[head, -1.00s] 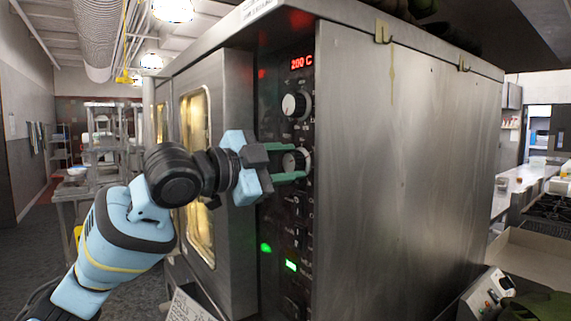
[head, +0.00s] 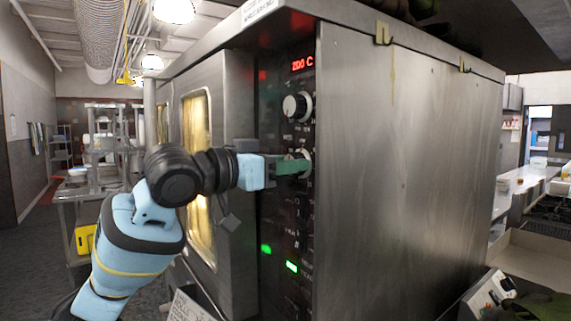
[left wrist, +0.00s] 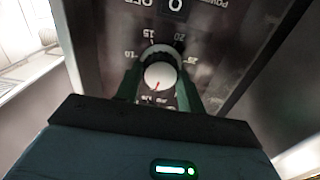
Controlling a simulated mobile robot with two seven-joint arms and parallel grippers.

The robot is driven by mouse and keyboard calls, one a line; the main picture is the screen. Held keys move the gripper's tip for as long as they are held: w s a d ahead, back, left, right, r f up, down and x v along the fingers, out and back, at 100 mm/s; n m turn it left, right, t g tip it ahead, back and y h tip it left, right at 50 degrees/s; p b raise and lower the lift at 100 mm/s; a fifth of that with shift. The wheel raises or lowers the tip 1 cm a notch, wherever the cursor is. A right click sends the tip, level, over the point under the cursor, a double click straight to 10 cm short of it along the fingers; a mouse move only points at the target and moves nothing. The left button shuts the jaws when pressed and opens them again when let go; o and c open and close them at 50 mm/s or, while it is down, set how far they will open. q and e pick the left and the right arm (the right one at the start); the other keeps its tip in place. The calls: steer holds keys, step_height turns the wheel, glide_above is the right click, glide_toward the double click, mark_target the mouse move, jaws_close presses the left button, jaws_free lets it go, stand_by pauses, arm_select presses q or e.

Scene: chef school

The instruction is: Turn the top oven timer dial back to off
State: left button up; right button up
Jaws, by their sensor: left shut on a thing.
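The oven timer dial is a round, pale-faced knob (left wrist: 160,75) with a short red pointer mark, ringed by printed numbers. In the head view the dial (head: 306,160) is the second knob down on the dark control panel, partly covered by green fingers. My left gripper (head: 298,165) reaches it from the left and is shut on it. In the left wrist view the two green fingers of the left gripper (left wrist: 158,90) lie on either side of the dial. The red mark points toward the gripper side of the picture, down and slightly left. My right gripper is not in view.
Another knob (head: 296,106) sits above the timer dial, under a red display (head: 302,64) that seems to read 200 C. Green lit indicators (head: 291,267) are lower on the panel. The oven door (head: 215,150) is left of the panel; the steel side wall (head: 405,160) is right.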

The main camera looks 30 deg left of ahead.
arm_select(q)
steer(key=shift+n, duration=1.3)
steer(key=o, duration=1)
steer(key=shift+c, duration=0.2)
steer(key=shift+a, duration=0.1)
steer(key=v, duration=0.7)
steer(key=shift+s, duration=0.35)
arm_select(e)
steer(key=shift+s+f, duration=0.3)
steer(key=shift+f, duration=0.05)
arm_select(q)
steer(key=shift+a, duration=0.1)
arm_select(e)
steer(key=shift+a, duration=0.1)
